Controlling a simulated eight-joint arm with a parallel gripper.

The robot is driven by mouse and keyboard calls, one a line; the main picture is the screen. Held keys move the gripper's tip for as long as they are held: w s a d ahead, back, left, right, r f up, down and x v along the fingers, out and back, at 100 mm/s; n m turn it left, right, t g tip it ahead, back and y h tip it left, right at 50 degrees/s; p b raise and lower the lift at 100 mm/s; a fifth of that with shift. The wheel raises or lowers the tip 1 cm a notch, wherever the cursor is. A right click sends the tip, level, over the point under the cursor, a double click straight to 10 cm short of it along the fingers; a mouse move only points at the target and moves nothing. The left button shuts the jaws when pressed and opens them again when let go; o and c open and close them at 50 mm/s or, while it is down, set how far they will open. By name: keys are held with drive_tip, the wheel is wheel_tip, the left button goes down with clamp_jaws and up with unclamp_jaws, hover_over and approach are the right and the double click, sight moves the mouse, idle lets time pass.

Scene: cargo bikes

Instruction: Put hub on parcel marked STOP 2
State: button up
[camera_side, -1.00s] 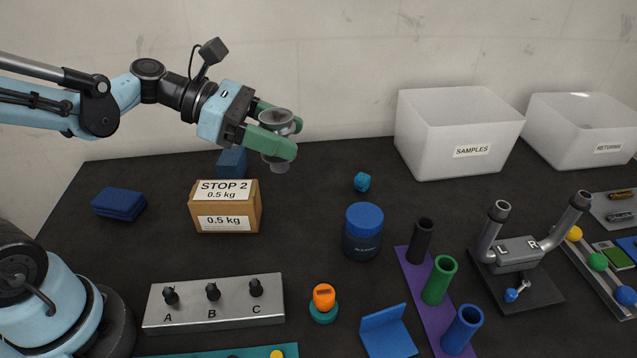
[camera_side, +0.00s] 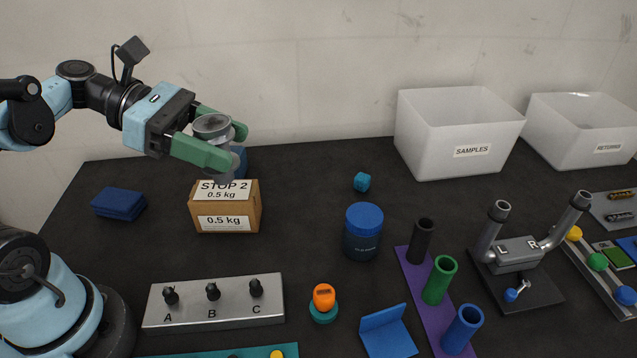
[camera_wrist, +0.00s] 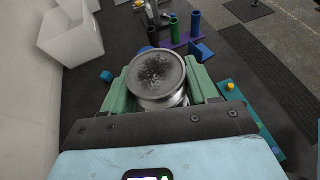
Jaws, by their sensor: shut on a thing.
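The hub (camera_side: 213,125) is a grey metal piece with a wide round top and a narrower lower end. My gripper (camera_side: 222,143) has green fingers and is shut on the hub. In the side view the hub's lower end shows just above or in front of the top of the parcel marked STOP 2 (camera_side: 225,207), a brown box with white labels. I cannot tell whether they touch. In the wrist view the hub (camera_wrist: 157,77) sits between the green fingers, its round face toward the camera. The parcel is hidden there.
A blue block (camera_side: 240,160) stands behind the parcel. Folded blue cloths (camera_side: 119,203) lie to its left. A grey block with pegs A, B, C (camera_side: 213,303) lies in front. A blue-lidded jar (camera_side: 363,232) and small blue cube (camera_side: 362,182) stand right. Table between parcel and jar is clear.

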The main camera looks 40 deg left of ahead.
drive_tip(key=shift+w+a+f, duration=0.8)
drive_tip(key=shift+a+f, duration=0.65)
drive_tip(key=shift+f, duration=0.2)
drive_tip(key=shift+w+a+f, duration=0.8)
drive_tip(key=shift+a+f, duration=0.7)
drive_tip(key=shift+f, duration=0.2)
drive_tip(key=shift+w+a+f, duration=0.8)
drive_tip(key=shift+a+f, duration=0.65)
drive_tip(key=shift+f, duration=0.2)
drive_tip(key=shift+f, duration=0.15)
drive_tip(key=o, duration=1.2)
drive_tip(key=v, duration=1.2)
